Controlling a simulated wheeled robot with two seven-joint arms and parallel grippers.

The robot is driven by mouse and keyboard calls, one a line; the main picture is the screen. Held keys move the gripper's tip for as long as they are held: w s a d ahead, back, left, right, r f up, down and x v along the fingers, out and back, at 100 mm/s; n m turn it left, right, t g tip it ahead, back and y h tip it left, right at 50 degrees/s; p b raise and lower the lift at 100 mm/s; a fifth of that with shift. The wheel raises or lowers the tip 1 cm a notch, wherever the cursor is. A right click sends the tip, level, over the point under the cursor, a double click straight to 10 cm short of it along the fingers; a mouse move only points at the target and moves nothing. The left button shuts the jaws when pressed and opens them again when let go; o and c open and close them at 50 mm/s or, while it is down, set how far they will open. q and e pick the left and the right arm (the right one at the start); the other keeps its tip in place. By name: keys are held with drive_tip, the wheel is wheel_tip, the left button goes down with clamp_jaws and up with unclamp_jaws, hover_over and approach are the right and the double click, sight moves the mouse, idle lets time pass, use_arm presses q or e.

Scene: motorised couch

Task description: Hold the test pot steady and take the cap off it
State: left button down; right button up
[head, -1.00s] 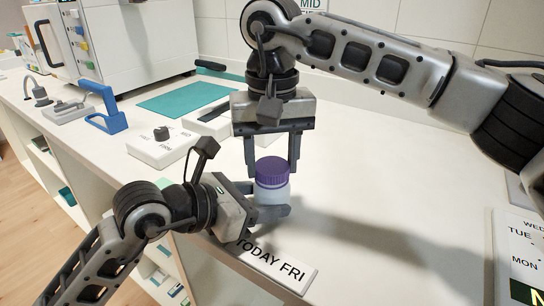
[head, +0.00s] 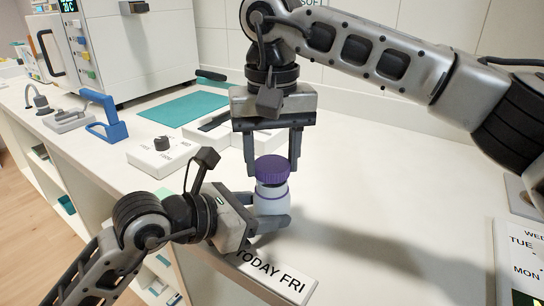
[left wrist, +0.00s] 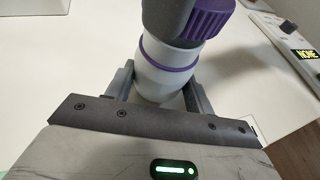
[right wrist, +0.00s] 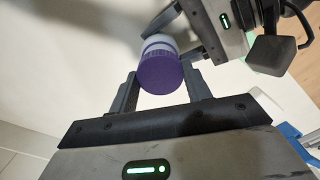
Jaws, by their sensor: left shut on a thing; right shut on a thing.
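The test pot is a small white pot (head: 272,202) with a thin purple ring (left wrist: 168,53) around its upper part. It stands upright, and its body also shows in the left wrist view (left wrist: 165,84). My left gripper (head: 268,207) is shut on the pot body from the left. The purple ribbed cap (head: 272,169) is above the ring, with a pale band showing between them. My right gripper (head: 273,165) points down and is shut on the cap, one finger on each side. The cap's top faces the right wrist view (right wrist: 160,73). I cannot tell whether cap and pot still touch.
A "TODAY FRI" sign (head: 268,275) lies at the counter's front edge, close to my left gripper. A white box with a black knob (head: 162,149), a blue handle (head: 101,115) and a teal mat (head: 185,104) are behind to the left.

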sight(272, 164)
drive_tip(key=shift+r, duration=2.05)
use_arm(q)
drive_tip(key=shift+c, duration=2.3)
unclamp_jaws()
